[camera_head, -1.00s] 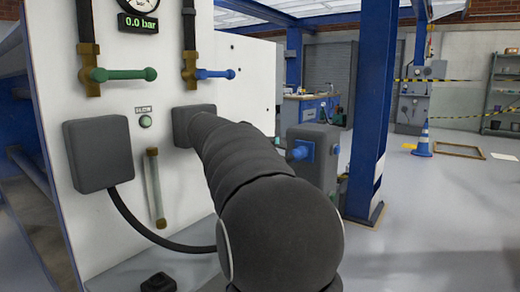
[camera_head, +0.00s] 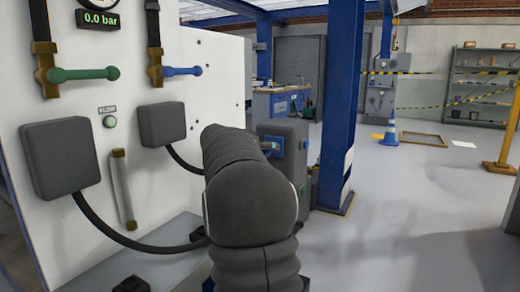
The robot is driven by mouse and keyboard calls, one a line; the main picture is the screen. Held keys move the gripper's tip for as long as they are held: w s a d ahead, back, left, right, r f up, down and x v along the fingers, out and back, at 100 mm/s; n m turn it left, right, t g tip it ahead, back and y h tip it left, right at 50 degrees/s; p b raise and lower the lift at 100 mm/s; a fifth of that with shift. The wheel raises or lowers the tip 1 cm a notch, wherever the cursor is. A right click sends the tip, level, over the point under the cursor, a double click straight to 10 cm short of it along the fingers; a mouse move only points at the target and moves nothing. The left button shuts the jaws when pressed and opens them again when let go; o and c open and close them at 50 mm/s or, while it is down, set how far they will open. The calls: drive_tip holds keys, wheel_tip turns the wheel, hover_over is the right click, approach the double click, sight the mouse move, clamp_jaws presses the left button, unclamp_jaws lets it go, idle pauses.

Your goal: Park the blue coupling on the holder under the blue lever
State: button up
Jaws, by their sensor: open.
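The blue lever (camera_head: 182,71) sits on a brass valve (camera_head: 155,72) on the white panel, pointing right. Below it a dark grey box (camera_head: 161,124) is fixed to the panel, with a black hose (camera_head: 186,161) running down from it behind my arm. I cannot tell whether this box is the holder. I cannot make out the blue coupling for certain. A small blue fitting (camera_head: 279,143) shows on a grey cabinet (camera_head: 293,132) behind my arm. My dark, sleeved arm covers the middle of the view, and my gripper is hidden behind it.
A blue post (camera_head: 341,105) stands right of the cabinet. The floor at right is mostly open.

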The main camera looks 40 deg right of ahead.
drive_tip(key=c, duration=1)
clamp_jaws()
drive_tip(key=shift+f, duration=0.1)
drive_tip(key=shift+s+a+b, duration=0.15)
drive_tip(key=shift+a+b, duration=0.35)
drive_tip(key=shift+a, duration=0.05)
drive_tip(key=shift+s+a+b, duration=0.15)
drive_tip(key=shift+a+b, duration=0.35)
drive_tip(key=shift+a, duration=0.05)
drive_tip(key=shift+s+a+b, duration=0.2)
drive_tip(key=shift+a+b, duration=0.5)
drive_tip(key=shift+a, duration=0.25)
